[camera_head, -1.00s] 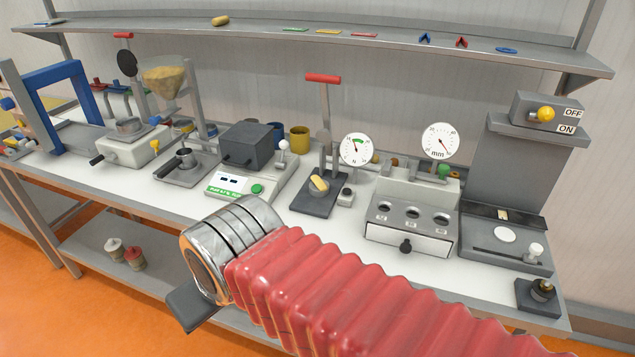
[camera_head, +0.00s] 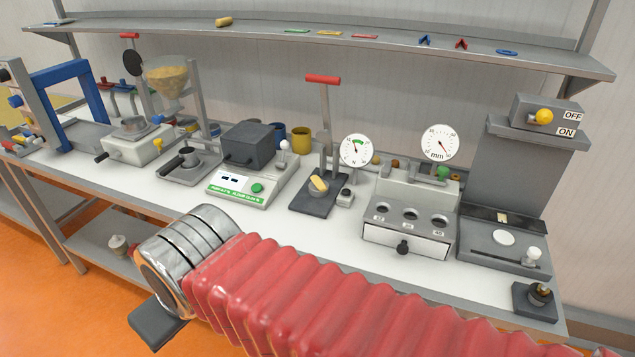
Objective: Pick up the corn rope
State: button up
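Nothing in view is plainly a rope. A short yellow, rounded piece (camera_head: 318,185) lies tilted on the small grey press (camera_head: 322,205) under the red-handled lever. A similar yellow piece (camera_head: 223,22) lies on the upper shelf. I cannot tell which, if either, is the corn rope. My gripper (camera_head: 158,326) is in front of the bench's front edge at lower left, well apart from both pieces. Only one dark grey flat part of it shows beyond the silver wrist; the rest is hidden, so its opening cannot be seen.
The white bench top (camera_head: 340,240) holds several instruments: a hopper with yellow grain (camera_head: 168,78), a scale (camera_head: 240,190), a drawer unit (camera_head: 408,240) and dial gauges. The upper shelf (camera_head: 380,40) overhangs the back. A lower shelf with a pale pot (camera_head: 117,244) sits under the bench.

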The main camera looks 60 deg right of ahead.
aim_at(316, 181)
jog(key=u, duration=0.05)
jog(key=i, duration=1)
jog(key=z, duration=0.05)
